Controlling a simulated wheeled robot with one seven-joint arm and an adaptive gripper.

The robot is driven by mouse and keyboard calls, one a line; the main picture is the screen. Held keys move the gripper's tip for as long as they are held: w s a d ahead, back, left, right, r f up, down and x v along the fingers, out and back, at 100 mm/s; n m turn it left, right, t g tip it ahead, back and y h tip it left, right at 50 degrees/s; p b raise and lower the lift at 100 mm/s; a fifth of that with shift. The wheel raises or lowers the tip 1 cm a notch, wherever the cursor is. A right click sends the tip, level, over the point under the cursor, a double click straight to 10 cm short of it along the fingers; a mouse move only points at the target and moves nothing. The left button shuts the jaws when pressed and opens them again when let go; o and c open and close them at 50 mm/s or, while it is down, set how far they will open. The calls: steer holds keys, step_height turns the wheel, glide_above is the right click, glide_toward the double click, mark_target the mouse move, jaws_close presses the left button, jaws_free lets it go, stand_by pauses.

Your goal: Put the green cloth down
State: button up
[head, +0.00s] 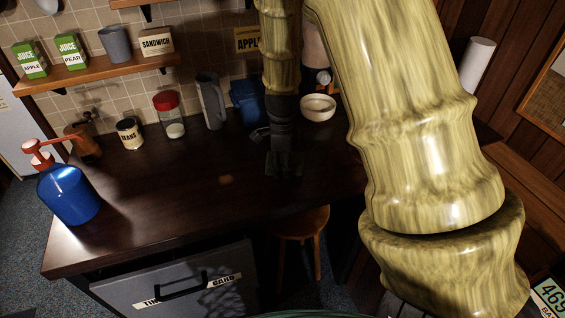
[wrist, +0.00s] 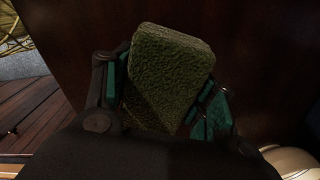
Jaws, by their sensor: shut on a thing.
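The green cloth (wrist: 172,62) is a thick, textured, folded-looking piece in the wrist view. It sits between the two dark fingers of my gripper (wrist: 162,88), which have teal pads and are shut on it. In the head view my gripper (head: 284,166) points down over the dark wooden counter (head: 175,195), near its middle. The cloth looks very dark there and is mostly hidden by the gripper. I cannot tell whether the cloth touches the counter.
A blue pump bottle (head: 70,192) stands at the counter's left. A beans can (head: 130,133), a red-lidded jar (head: 169,115), a grey pitcher (head: 211,101) and a white bowl (head: 318,107) stand along the back. A stool (head: 300,224) is below.

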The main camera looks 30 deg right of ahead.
mark_target(282, 157)
steer(key=shift+s+a+f, duration=0.1)
steer(key=shift+s+f, duration=0.1)
steer(key=shift+f, duration=0.15)
steer(key=shift+s+f, duration=0.1)
steer(key=shift+f, duration=0.05)
steer(key=shift+c, duration=0.3)
steer(key=o, duration=1.2)
steer(key=shift+f, duration=0.1)
steer(key=shift+c, duration=0.2)
steer(key=shift+o, duration=0.7)
steer(key=shift+w+f, duration=0.15)
steer(key=shift+w, duration=0.05)
steer(key=shift+w+r, duration=0.1)
steer(key=shift+r, duration=0.15)
steer(key=shift+r, duration=0.5)
step_height(282, 157, up, 12)
steer(key=shift+r+b, duration=0.1)
steer(key=shift+b, duration=0.6)
